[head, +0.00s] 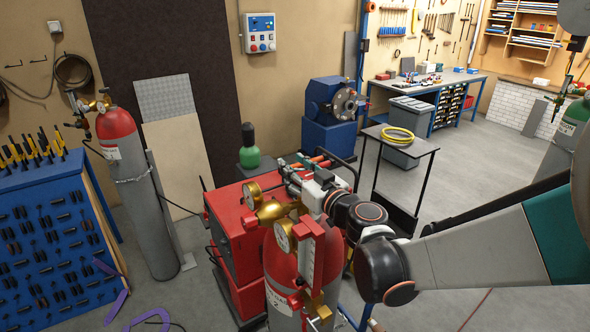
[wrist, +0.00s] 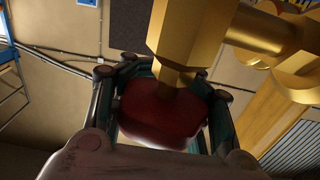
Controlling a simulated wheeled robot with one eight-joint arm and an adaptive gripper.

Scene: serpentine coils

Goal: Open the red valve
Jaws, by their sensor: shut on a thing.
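The red valve (wrist: 160,122) is a rounded red knob under a brass stem in the wrist view. My gripper (wrist: 165,95) has its dark fingers on both sides of the knob and is shut on it. In the head view my gripper (head: 292,175) is beside the brass regulator (head: 272,211), above the red-topped grey cylinder (head: 290,262). The knob is hard to make out there, among the fingers and fittings.
Two gauges and a red-framed flow tube (head: 307,262) crowd the cylinder. A red machine (head: 236,236) stands just left behind it. Another red-topped cylinder (head: 119,150) stands further left. A black trolley (head: 397,143) with a yellow coil is behind my arm.

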